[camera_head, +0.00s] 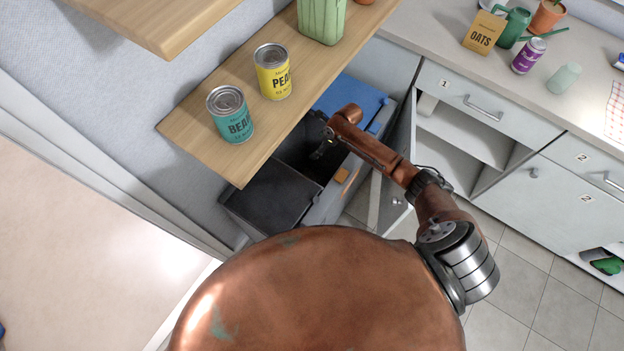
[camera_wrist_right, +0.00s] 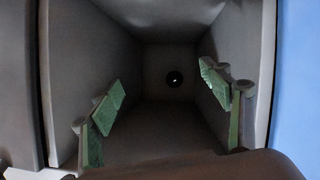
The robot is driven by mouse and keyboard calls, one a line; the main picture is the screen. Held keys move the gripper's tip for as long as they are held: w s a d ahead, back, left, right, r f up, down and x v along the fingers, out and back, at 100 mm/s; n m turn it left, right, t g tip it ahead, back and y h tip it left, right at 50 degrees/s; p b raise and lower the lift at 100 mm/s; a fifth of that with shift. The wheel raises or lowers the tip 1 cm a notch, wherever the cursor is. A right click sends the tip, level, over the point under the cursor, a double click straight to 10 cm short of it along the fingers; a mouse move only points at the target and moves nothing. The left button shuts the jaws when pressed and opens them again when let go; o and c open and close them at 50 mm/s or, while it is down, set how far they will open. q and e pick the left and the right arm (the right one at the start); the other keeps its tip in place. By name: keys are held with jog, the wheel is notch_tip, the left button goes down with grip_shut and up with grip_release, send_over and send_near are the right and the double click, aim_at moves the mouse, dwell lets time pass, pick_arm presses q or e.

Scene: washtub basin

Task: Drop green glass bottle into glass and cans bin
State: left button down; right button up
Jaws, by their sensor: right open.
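My right gripper (camera_head: 322,150) is over the open compartment of the grey bin (camera_head: 325,207). In the right wrist view its green-padded fingers (camera_wrist_right: 168,112) are spread wide, with nothing between the pads. Down inside the compartment, a small dark round thing (camera_wrist_right: 174,78) with a bright spot shows apart from the fingers. It may be the green glass bottle seen end-on, but I cannot tell. No green glass bottle shows clearly in the head view. My left gripper is out of view.
A blue lid (camera_head: 357,102) and a dark lid (camera_head: 268,194) flank the opening. A wooden shelf (camera_head: 190,122) with a teal can (camera_head: 230,114) and a yellow can (camera_head: 272,72) stands close by. An open cabinet door (camera_head: 397,165) is beside my right arm.

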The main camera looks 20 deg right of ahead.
jog(key=v, duration=1.2)
jog(key=shift+w, duration=0.1)
